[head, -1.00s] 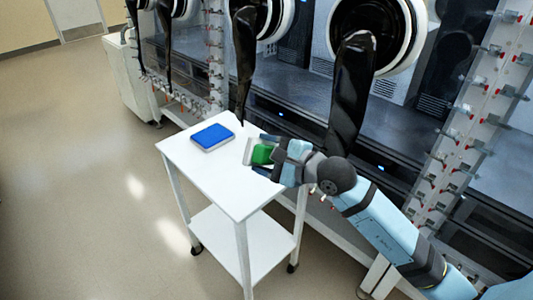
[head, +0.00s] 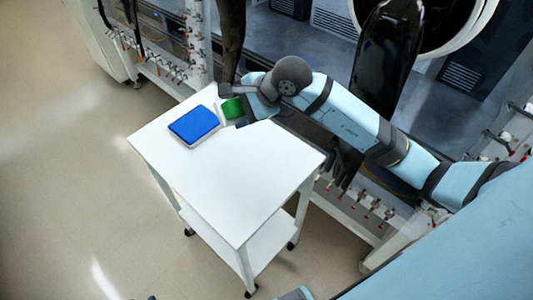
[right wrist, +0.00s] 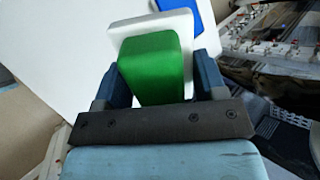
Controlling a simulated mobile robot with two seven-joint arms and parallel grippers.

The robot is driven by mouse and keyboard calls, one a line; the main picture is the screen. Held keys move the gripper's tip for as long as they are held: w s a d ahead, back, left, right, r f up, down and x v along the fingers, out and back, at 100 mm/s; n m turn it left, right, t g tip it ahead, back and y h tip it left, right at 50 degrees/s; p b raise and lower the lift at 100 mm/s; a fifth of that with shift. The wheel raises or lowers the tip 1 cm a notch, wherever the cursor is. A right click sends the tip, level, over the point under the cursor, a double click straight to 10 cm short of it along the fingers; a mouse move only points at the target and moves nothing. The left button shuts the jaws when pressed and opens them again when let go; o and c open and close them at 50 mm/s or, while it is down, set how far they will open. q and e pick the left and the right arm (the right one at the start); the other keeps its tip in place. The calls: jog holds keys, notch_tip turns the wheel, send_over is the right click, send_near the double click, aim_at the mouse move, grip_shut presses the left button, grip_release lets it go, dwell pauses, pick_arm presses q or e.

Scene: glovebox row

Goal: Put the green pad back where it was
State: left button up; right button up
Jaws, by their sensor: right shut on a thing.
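The green pad (head: 231,108) is by the back corner of the white cart top, just right of the blue pad (head: 194,125). My right gripper (head: 243,107) is shut on the green pad and reaches it from the right. In the right wrist view the green pad (right wrist: 152,68) sits between the two fingers, with a white plate-like part (right wrist: 165,25) showing at its far end. The blue pad (right wrist: 200,14) shows beyond it. Whether the green pad touches the cart top is hard to tell. My left gripper is not in view.
The white cart top (head: 225,180) is bare in its middle and front. Behind it runs the glovebox row with hanging black gloves (head: 388,60); one dark glove (head: 231,40) hangs close to the cart's back corner. Open floor (head: 60,210) lies to the left.

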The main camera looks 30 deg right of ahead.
jog(key=shift+w+d+f+n+g+h, duration=0.15)
jog(key=shift+n+g+h, duration=0.25)
jog(key=shift+g+h, duration=0.45)
jog(key=s+d+n+g+h+p, duration=0.1)
jog(key=s+d+g+h+p, duration=0.1)
jog(key=d+g+h, duration=0.35)
jog(key=p, duration=0.1)
send_over(267, 160)
jog(key=shift+t+y, duration=0.3)
jog(key=shift+y, duration=0.1)
notch_tip(267, 160, down, 15)
jog(key=shift+r, duration=0.1)
jog(key=shift+f+p, duration=0.35)
jog(key=shift+f, duration=2)
jog(key=o, duration=1)
